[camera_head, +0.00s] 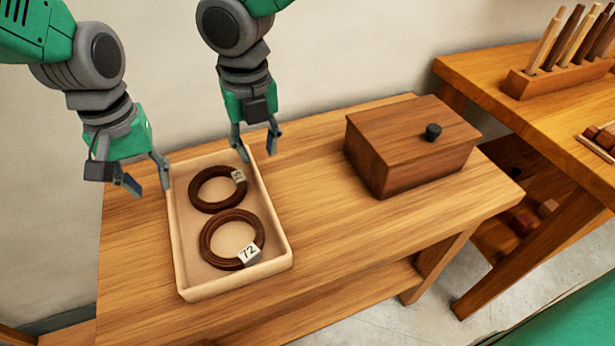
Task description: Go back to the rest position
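My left gripper (147,187) is open and empty. It hangs over the table beside the left wall of the tray. My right gripper (257,151) is open and empty, above the far end of the tray. The pale tray (283,243) stands on the wooden table (340,240). Two brown rings lie flat in it, a far ring (197,190) and a near ring (207,240). Each has a small white tag; the near tag (249,256) reads 72. The far tag (238,176) is too small to read surely.
A closed brown wooden box (380,165) with a dark knob stands on the right part of the table. A second table (480,72) at the right bears a rack (540,83) of several rods. Bare tabletop lies between tray and box. A wall is behind.

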